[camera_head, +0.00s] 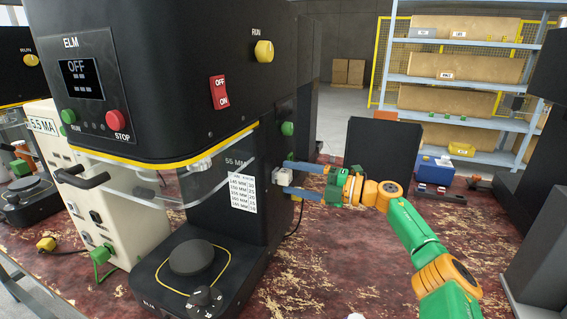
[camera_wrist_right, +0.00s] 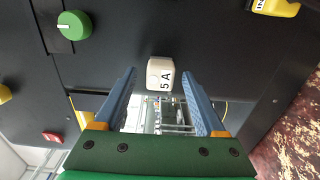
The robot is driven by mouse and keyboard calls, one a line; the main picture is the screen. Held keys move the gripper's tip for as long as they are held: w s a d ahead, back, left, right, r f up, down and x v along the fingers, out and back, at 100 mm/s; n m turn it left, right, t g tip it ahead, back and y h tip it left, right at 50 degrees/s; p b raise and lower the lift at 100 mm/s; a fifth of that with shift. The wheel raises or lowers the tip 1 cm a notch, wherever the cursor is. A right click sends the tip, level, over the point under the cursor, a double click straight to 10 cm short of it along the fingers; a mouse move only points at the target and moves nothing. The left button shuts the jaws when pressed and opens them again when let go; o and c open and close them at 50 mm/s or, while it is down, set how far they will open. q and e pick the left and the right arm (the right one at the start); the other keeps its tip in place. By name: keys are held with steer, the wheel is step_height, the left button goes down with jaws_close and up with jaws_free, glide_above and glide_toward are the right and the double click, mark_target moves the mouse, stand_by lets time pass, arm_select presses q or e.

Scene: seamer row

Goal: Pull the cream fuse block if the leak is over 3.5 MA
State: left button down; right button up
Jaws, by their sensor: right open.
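The cream fuse block (camera_head: 279,175) sits on the side of the black ELM machine (camera_head: 140,95). In the right wrist view the block (camera_wrist_right: 160,73) reads "5 A". My right gripper (camera_head: 286,177) is open, its two blue fingers reaching left to the machine's side, one above and one below the block. In the wrist view the block lies between the fingertips, with a gap on each side. A label (camera_head: 42,125) on the cream meter box (camera_head: 62,160) at the left reads 5.5 MA. The machine's screen (camera_head: 80,78) reads OFF. My left gripper is not in view.
A green knob (camera_head: 287,128) is above the block, also in the wrist view (camera_wrist_right: 74,25). A red OFF/ON switch (camera_head: 218,92) and yellow RUN knob (camera_head: 263,51) are on the machine. A blue box (camera_head: 436,168) stands behind my arm. The worn red table (camera_head: 330,265) is clear in front.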

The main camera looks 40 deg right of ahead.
steer(key=shift+x, duration=1)
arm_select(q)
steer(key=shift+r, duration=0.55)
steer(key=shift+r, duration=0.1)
arm_select(e)
jaws_close()
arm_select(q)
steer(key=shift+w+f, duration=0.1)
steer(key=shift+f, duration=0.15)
arm_select(e)
steer(key=shift+s+d+f, duration=0.1)
steer(key=shift+s+f, duration=0.05)
